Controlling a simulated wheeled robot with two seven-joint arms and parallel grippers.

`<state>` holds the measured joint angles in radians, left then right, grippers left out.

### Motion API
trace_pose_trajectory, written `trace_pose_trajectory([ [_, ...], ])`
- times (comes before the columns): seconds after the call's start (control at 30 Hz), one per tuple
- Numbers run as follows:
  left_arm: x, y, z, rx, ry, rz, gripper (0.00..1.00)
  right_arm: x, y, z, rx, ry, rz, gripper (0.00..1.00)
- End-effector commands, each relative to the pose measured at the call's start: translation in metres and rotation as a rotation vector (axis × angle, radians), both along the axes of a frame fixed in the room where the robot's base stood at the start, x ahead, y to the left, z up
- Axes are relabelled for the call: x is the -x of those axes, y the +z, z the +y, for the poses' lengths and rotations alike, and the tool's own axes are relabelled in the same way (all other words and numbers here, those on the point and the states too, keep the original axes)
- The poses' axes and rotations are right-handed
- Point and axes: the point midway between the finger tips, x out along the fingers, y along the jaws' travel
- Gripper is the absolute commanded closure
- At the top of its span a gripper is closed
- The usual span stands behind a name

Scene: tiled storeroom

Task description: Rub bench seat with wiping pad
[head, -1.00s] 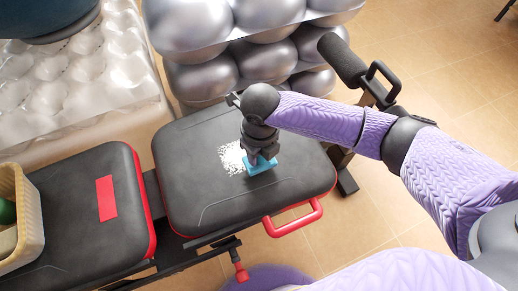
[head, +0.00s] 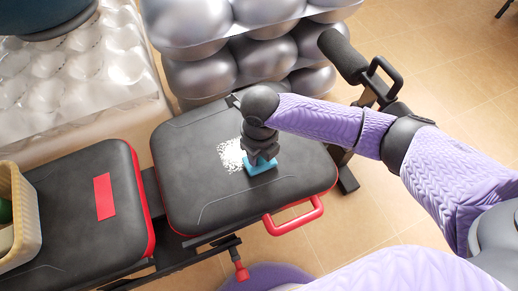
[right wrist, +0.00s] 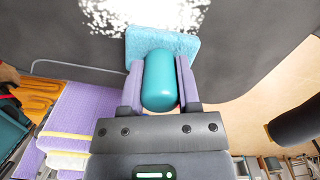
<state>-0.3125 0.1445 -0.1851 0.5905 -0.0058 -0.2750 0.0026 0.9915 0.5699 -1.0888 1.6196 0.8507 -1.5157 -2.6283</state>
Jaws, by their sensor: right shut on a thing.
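The bench seat (head: 205,195) is a black padded cushion with red trim. A patch of white powder (head: 231,156) lies near its middle and also shows at the top of the right wrist view (right wrist: 150,12). My right gripper (head: 262,157) is shut on the teal handle (right wrist: 160,82) of the wiping pad (head: 262,166). The pad's light blue face (right wrist: 183,44) is down at the seat, at the right edge of the powder. Whether it presses on the seat I cannot tell. My left gripper is not in view.
A red handle (head: 293,217) sticks out at the seat's front. A second black cushion (head: 75,215) with a red patch stands to the left, bearing a cream basket (head: 28,235). Silver balls (head: 200,80) are stacked behind. A padded roller (head: 342,55) stands at the right.

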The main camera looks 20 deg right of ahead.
Motion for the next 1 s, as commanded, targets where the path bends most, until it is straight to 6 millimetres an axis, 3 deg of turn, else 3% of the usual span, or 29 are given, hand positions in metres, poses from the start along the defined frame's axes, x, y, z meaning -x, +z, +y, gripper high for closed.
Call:
trace_pose_trajectory([
  [0.57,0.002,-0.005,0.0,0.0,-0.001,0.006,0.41,-0.001,-0.01,0.0,-0.001,0.0,-0.001,1.0],
  [1.0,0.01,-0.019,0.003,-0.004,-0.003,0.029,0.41,-0.037,-0.011,0.002,-0.001,-0.001,0.0,1.0],
])
